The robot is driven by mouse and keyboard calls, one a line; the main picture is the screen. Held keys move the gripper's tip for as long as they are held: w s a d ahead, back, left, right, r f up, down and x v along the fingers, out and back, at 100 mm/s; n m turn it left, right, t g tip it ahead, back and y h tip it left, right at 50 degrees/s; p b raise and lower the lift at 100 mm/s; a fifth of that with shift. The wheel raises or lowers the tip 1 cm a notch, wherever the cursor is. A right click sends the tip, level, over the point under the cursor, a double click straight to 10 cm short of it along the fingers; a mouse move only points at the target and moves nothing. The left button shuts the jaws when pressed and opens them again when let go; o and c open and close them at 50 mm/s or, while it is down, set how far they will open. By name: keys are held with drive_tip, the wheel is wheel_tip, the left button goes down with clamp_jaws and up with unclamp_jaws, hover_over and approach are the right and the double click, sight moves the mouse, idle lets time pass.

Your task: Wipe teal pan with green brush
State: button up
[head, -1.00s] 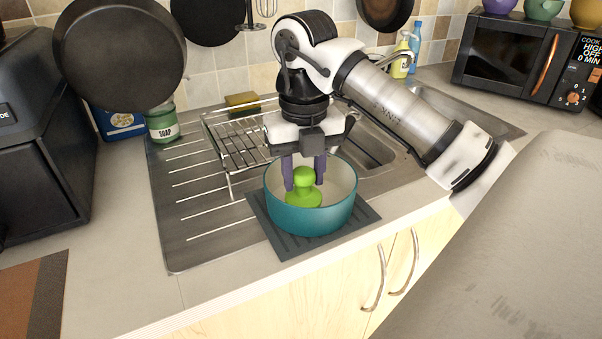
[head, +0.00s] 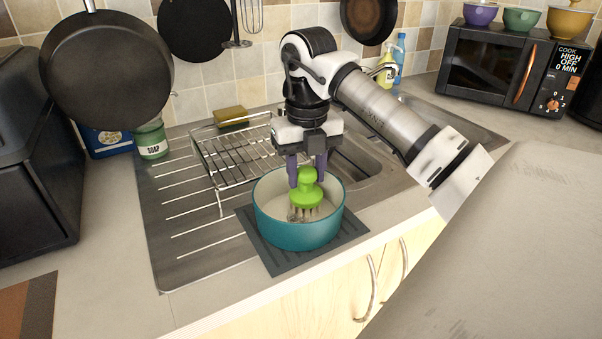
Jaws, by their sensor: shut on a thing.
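The teal pan (head: 298,234) stands upright on a dark ribbed mat (head: 262,243) at the counter's front, with a pale inside. The green brush (head: 306,192) is upright, with its bristles (head: 303,214) pointing down inside the pan. My gripper (head: 307,172) points straight down over the pan and is shut on the brush's knob. The green head of the brush is around rim height. I cannot tell for sure whether the bristle tips touch the pan's floor.
A wire rack (head: 235,155) with a sponge (head: 231,116) stands behind left of the pan. A soap jar (head: 151,139) is further left. A black pan (head: 107,70) hangs at upper left. A microwave (head: 487,66) is at back right.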

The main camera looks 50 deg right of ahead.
drive_tip(key=shift+w+d+f, duration=0.1)
drive_tip(key=shift+w+d, duration=0.05)
drive_tip(key=shift+d, duration=0.35)
drive_tip(key=shift+a, duration=0.1)
drive_tip(key=shift+s+a+b, duration=0.25)
drive_tip(key=shift+a+b, duration=0.05)
drive_tip(key=shift+a, duration=0.25)
drive_tip(key=shift+s+a+b, duration=0.2)
drive_tip(key=shift+a+b, duration=0.05)
drive_tip(key=shift+a, duration=0.3)
drive_tip(key=shift+s+a, duration=0.2)
drive_tip(key=shift+a, duration=0.5)
drive_tip(key=shift+s+a+r+b, duration=0.1)
drive_tip(key=shift+s+a+b, duration=0.15)
drive_tip(key=shift+a, duration=0.4)
drive_tip(key=shift+s+a+r+b, duration=0.1)
drive_tip(key=shift+s+a+b, duration=0.15)
drive_tip(key=shift+a, duration=0.35)
drive_tip(key=shift+s+a+b, duration=0.15)
drive_tip(key=shift+a+b, duration=0.15)
drive_tip(key=shift+a, duration=0.35)
